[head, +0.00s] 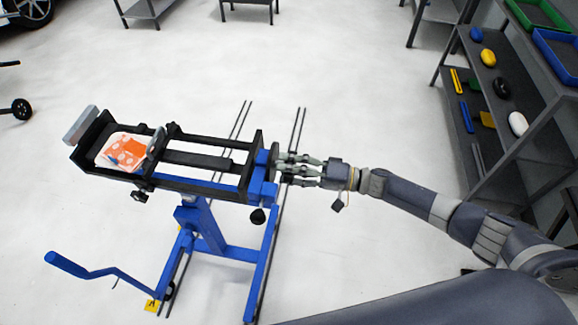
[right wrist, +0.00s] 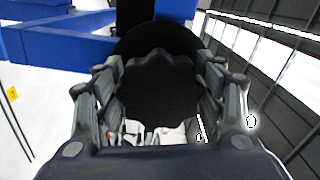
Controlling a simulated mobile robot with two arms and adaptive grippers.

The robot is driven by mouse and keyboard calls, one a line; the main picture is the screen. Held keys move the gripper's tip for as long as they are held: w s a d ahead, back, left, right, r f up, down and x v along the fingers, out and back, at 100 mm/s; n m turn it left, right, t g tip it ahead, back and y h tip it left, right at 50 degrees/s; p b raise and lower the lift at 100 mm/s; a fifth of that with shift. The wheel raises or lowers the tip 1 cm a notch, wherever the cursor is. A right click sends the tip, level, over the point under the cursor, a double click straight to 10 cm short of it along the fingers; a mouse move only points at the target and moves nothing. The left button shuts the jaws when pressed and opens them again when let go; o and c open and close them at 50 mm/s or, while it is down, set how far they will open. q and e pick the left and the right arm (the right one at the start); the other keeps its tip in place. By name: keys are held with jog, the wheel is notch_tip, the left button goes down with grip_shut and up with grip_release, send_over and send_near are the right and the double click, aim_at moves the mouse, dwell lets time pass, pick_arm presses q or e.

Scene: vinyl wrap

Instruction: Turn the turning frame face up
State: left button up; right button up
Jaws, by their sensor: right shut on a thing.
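The turning frame (head: 197,158) is a long black open frame on a blue stand (head: 205,228). It lies roughly level, with an orange and white patterned piece (head: 118,152) held in its left part. My right gripper (head: 281,168) is at the right end of the frame, by the blue end bracket (head: 262,183). In the right wrist view its fingers close around a black lobed knob (right wrist: 158,90), in front of a round black disc and blue beams (right wrist: 70,45). The fingers hide the knob in the head view. My left gripper is out of view.
A blue crank handle (head: 88,270) sticks out low at the left of the stand. A dark shelf rack (head: 505,85) with trays and coloured tools stands at the right. Floor around the stand is mostly clear, with dark rails (head: 296,130) behind it.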

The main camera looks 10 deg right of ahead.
jog(key=shift+m, duration=0.4)
dwell(0.3)
jog(key=o, duration=1.3)
jog(key=shift+d, duration=0.1)
jog(key=v, duration=1.1)
jog(key=shift+s+d, duration=0.15)
jog(key=shift+d, duration=0.25)
